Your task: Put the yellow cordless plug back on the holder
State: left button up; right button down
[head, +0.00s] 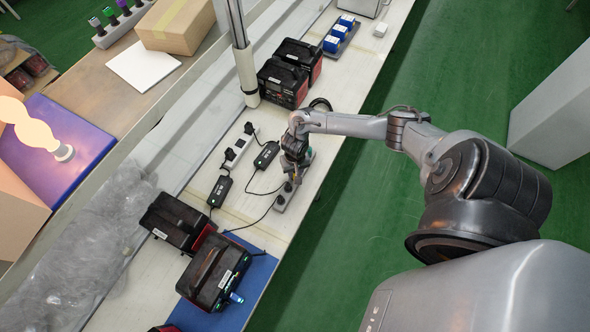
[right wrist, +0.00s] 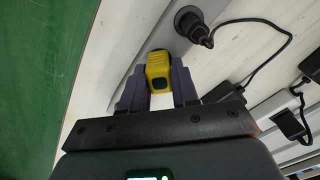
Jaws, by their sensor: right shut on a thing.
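The yellow cordless plug (right wrist: 158,68) is between the fingers of my right gripper (right wrist: 158,82) in the right wrist view. My right gripper (head: 294,177) is shut on it. In the head view the gripper is over the grey holder strip (head: 280,207), and the plug is hidden there. The holder (right wrist: 183,17) also shows just ahead of the plug in the right wrist view, with a black corded plug (right wrist: 195,28) in it. I cannot tell whether the yellow plug touches the holder. My left gripper is not in view.
Black adapters (head: 220,190) and a white power strip (head: 240,146) with cables lie left of the holder. Black-and-red battery units (head: 283,80) stand behind, and another unit (head: 213,272) stands in front on a blue mat (head: 262,268). The green floor lies right of the bench.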

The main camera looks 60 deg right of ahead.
jog(key=c, duration=0.8)
grip_release()
